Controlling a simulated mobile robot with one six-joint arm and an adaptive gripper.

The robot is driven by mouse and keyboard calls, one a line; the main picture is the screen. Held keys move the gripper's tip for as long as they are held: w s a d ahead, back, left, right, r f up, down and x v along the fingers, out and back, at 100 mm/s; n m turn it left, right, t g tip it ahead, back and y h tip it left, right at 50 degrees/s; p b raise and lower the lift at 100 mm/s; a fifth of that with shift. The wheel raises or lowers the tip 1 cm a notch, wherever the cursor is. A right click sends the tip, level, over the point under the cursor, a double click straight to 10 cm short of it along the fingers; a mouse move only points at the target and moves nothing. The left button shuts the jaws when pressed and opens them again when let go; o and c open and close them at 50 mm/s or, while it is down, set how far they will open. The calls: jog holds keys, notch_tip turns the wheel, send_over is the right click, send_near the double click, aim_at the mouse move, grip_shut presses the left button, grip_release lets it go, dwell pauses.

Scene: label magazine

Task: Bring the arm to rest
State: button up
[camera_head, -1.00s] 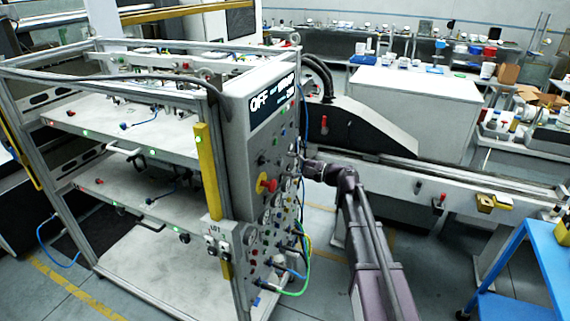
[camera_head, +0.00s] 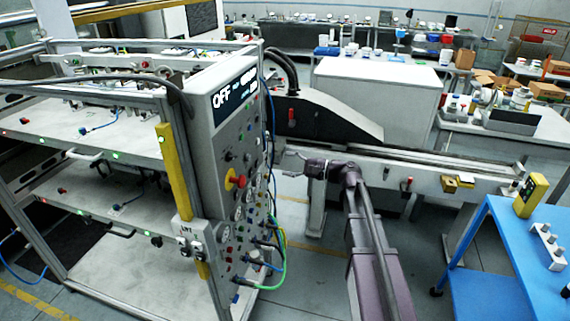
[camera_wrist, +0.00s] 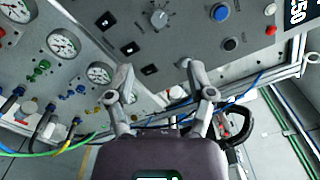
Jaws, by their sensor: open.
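My arm reaches forward from the bottom of the head view, its wrist near the right side of the control panel (camera_head: 228,150). My gripper (camera_head: 288,163) shows small at its end, apart from the panel as far as I can tell. In the wrist view my gripper (camera_wrist: 163,85) has its two fingers spread, with nothing between them. Behind the fingers is the panel face (camera_wrist: 190,50) with gauges (camera_wrist: 63,43), a round knob (camera_wrist: 158,18) and a blue button (camera_wrist: 220,12).
Hoses and cables (camera_head: 275,240) hang from the panel's lower edge. A grey rail (camera_head: 430,178) runs behind my arm. A blue table (camera_head: 500,245) with a yellow device (camera_head: 531,195) stands at the right. Open floor (camera_head: 310,265) lies between panel and arm.

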jog(key=s+f+n+g+h, duration=0.4)
jog(key=s+f+n+h, duration=0.3)
jog(key=s+f, duration=0.5)
jog(key=s+d+f+n+g+h, duration=0.2)
jog(key=s+d+f+h, duration=0.4)
jog(key=s+d+h, duration=0.4)
jog(key=shift+d+f+n, duration=0.35)
jog(key=shift+d+n, duration=0.05)
dwell(0.7)
